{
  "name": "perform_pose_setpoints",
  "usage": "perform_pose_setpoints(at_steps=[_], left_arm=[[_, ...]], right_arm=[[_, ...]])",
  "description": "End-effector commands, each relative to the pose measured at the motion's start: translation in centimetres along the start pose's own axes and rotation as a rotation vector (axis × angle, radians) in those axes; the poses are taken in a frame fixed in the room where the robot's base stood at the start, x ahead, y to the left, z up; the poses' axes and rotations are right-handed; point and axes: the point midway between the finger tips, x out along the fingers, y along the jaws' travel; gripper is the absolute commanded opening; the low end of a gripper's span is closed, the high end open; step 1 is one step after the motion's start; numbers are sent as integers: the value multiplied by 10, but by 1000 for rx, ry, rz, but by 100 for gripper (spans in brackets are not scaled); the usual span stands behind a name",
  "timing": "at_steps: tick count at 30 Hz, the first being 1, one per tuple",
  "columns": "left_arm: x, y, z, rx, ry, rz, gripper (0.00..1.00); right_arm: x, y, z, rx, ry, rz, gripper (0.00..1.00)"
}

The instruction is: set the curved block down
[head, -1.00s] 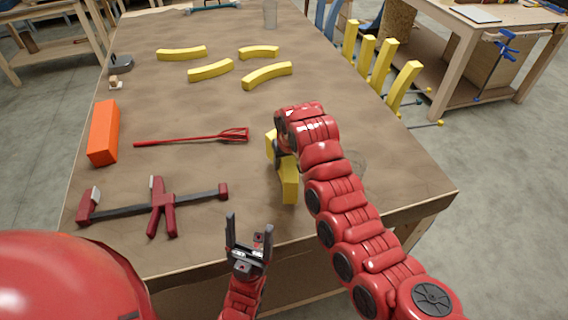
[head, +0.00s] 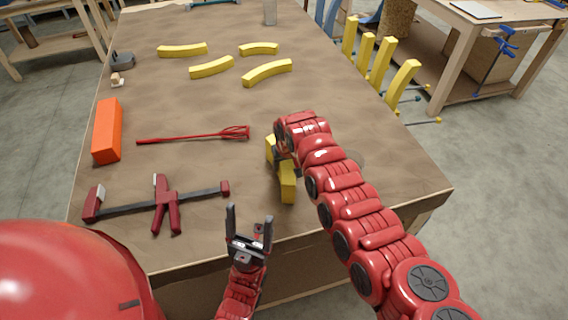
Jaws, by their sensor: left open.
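The yellow curved block (head: 288,189) is at the right front part of the wooden table (head: 215,105). Its middle is hidden behind my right gripper (head: 284,160), which reaches down over it from the right. I cannot tell whether the jaws grip the block, or whether it touches the tabletop. My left gripper (head: 249,228) is open and empty at the table's front edge, apart from the block and to its lower left.
Several yellow curved blocks (head: 268,73) lie farther back. A red whisk-like tool (head: 193,137), an orange block (head: 107,131) and a red-and-grey clamp (head: 166,203) lie to the left. More yellow pieces (head: 381,61) stand beyond the table's right edge.

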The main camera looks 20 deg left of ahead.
Motion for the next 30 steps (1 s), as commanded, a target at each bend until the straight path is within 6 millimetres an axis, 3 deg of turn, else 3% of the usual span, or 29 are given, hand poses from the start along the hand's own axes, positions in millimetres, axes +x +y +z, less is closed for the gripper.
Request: perform_pose_setpoints(at_steps=[1,2,6,20,26,30], left_arm=[[-3,0,1,0,0,0,78],[-2,0,0,0,0,0,78],[-1,0,0,0,0,0,78],[-2,0,0,0,0,0,78],[-8,0,1,0,0,0,78],[-20,1,3,0,0,0,78]], right_arm=[[3,0,0,0,1,0,0],[1,0,0,0,1,0,58],[1,0,0,0,1,0,82],[-6,0,-2,-1,7,0,82],[-23,1,1,3,2,-3,82],[-44,0,-1,2,8,-2,82]])
